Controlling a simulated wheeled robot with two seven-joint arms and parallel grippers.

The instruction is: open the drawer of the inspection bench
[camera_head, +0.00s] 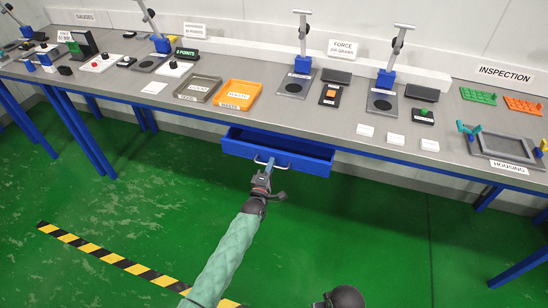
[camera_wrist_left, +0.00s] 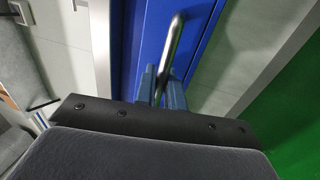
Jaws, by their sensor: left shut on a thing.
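The blue drawer (camera_head: 305,164) hangs under the front edge of the bench (camera_head: 330,128) and stands pulled out, with part of its inside showing. The part of the inside that I see looks empty. Its metal bar handle (camera_head: 284,165) is on the front face. My left gripper (camera_head: 268,168) is shut on this handle, reaching it from the front. In the left wrist view the fingers (camera_wrist_left: 162,88) close around the handle (camera_wrist_left: 174,42) in front of the blue drawer face (camera_wrist_left: 142,35).
Above the drawer on the bench are a grey tray (camera_head: 183,97) and an orange tray (camera_head: 221,101). Scales, small blocks and a grey housing tray (camera_head: 483,151) stand further right. The green floor (camera_head: 370,220) before the bench is clear, with a striped line (camera_head: 92,252).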

